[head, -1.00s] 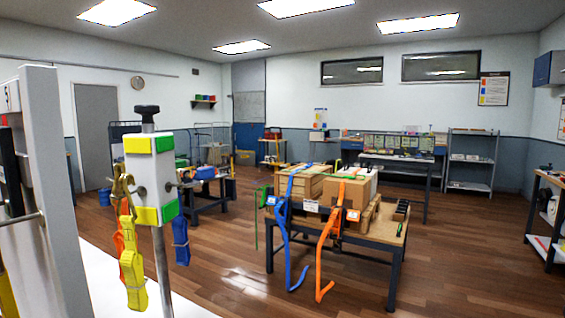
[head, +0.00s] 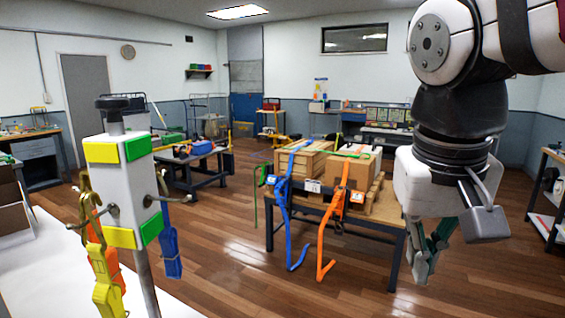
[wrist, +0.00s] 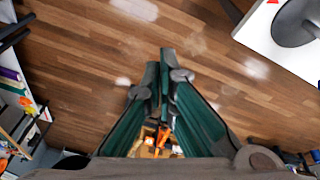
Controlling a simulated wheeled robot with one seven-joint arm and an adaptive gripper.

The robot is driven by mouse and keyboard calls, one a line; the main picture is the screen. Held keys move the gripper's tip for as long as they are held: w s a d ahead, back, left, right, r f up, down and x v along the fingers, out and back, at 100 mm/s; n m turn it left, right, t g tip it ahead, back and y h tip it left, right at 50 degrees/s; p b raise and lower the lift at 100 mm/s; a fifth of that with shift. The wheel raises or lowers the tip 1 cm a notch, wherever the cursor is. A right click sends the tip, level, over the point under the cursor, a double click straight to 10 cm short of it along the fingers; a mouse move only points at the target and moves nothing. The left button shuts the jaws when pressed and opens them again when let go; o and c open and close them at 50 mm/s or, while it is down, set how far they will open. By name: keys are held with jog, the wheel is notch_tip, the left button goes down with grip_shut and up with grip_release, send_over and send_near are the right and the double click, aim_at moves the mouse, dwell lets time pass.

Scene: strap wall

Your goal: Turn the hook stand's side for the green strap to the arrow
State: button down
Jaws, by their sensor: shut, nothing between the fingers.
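The hook stand (head: 122,185) is a white block with a black knob on a grey post, at the left of the head view. Yellow patches mark its left-facing side and green patches (head: 138,147) its right-facing side. A yellow strap (head: 107,285) and an orange strap hang from hooks at its left; a blue strap (head: 170,245) hangs at its right. My gripper (head: 425,275) is shut and empty, pointing down far to the right of the stand. Its fingers (wrist: 164,90) meet in the wrist view. Part of a red arrow (wrist: 272,2) shows beside a dark round base (wrist: 297,20).
The white tabletop (head: 50,265) carries the stand. A low table (head: 390,222) with boxes and hanging blue, orange and green straps stands behind, left of my gripper. A dark workbench (head: 200,165) is farther back. Wooden floor is open between stand and arm.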

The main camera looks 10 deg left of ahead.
jog(key=w+a+r+p, duration=0.3)
jog(key=w+a+r, duration=0.15)
jog(key=a, duration=0.25)
jog(key=w+a+r+p, duration=0.2)
jog(key=w+a+r, duration=0.2)
jog(key=a+r, duration=0.3)
jog(key=w+a+r+m+t+p, duration=0.15)
jog(key=a+p, duration=0.35)
jog(key=a, duration=1.3)
notch_tip(320, 180, down, 8)
jog(key=p, duration=0.3)
jog(key=shift+s+y, duration=0.25)
jog(key=shift+y, duration=0.05)
jog(key=shift+f+g, duration=0.1)
jog(key=shift+g, duration=0.15)
